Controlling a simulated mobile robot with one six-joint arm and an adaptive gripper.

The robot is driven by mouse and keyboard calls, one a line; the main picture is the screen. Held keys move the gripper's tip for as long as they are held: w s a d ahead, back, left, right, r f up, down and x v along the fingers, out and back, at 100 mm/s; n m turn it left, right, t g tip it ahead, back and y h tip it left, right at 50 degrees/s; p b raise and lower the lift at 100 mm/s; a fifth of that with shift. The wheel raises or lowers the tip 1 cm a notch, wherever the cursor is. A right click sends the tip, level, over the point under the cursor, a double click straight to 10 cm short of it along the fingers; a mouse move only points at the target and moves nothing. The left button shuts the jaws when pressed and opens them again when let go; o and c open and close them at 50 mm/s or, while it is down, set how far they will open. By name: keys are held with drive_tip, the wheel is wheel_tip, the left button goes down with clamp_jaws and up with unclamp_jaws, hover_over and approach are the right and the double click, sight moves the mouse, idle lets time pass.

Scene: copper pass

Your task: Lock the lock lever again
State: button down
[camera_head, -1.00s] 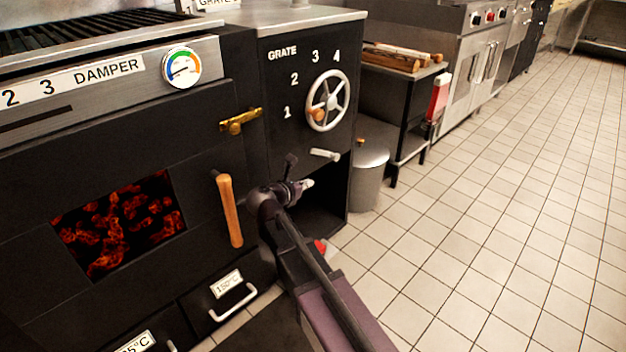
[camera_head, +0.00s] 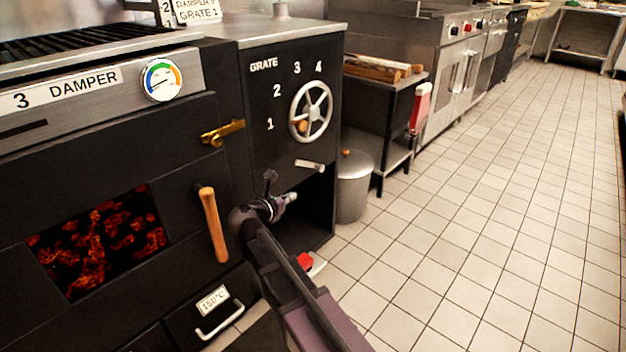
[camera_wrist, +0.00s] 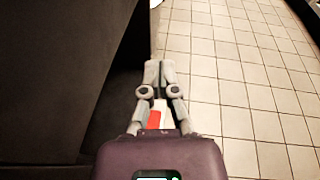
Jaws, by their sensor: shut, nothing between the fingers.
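The brass lock lever (camera_head: 222,133) sits on the dark oven front, just above the wooden door handle (camera_head: 211,224). It lies nearly level, its right end tilted slightly up. My gripper (camera_head: 290,197) is below and to the right of the lever, apart from it, in front of the open dark recess under the grate wheel. In the wrist view my gripper (camera_wrist: 160,66) has its grey fingers together with nothing between them. The wrist view does not show the lever. The oven door looks closed, with glowing coals (camera_head: 98,243) behind its window.
A grey handle (camera_head: 310,165) sticks out below the spoked grate wheel (camera_head: 311,111), close above my gripper. A metal bin (camera_head: 354,188) stands right of the cabinet. A red and white object (camera_head: 308,263) is near the floor. The tiled floor (camera_head: 480,220) at right is clear.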

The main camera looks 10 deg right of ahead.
sight(311, 166)
drive_tip(key=shift+w+d, duration=0.1)
drive_tip(key=r+x, duration=0.3)
drive_tip(key=x, duration=0.9)
drive_tip(key=shift+w+d+f, duration=0.2)
drive_tip(key=shift+w+d, duration=0.05)
drive_tip(key=shift+w, duration=0.3)
